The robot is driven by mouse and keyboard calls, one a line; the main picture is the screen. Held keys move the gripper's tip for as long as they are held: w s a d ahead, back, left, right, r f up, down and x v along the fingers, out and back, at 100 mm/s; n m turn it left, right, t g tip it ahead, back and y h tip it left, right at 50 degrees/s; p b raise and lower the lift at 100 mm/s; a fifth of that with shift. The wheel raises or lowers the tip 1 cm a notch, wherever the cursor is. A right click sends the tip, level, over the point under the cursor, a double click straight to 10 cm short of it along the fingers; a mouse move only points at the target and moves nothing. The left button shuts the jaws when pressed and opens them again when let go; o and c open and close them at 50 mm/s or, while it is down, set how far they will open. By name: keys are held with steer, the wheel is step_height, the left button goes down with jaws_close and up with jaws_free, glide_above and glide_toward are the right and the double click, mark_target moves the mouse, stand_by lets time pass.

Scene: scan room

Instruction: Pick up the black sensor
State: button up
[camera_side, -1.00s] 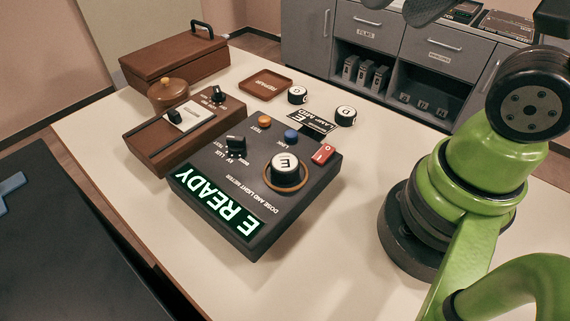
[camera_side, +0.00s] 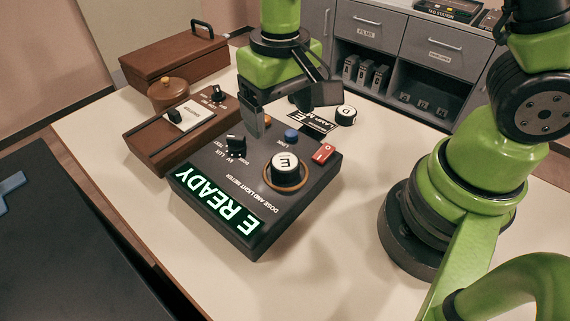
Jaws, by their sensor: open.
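Black round sensors with white lettered tops are in view. One marked E (camera_side: 286,168) sits in an orange ring on the dark meter box (camera_side: 221,177), whose display reads "E READY". Another, marked D (camera_side: 346,115), stands on the table behind the box, to the right of a label plate (camera_side: 312,122). My gripper (camera_side: 290,108) is open, pointing down above the back of the meter box. One finger shows left, near the orange button, the other right. The area behind it, including a third sensor, is mostly hidden. I see nothing held between the fingers.
A brown device (camera_side: 178,134) with a slider lies left of the meter, with a brown lidded pot (camera_side: 168,95) and a brown case (camera_side: 174,62) behind it. Grey cabinets (camera_side: 400,62) stand at the back. The table's front right (camera_side: 325,245) is clear.

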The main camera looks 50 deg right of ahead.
mark_target(284, 161)
step_height(284, 161, down, 5)
steer(key=shift+s+f, duration=0.1)
steer(key=f, duration=0.5)
steer(key=shift+s, duration=0.25)
steer(key=c, duration=1.1)
steer(key=shift+r, duration=0.15)
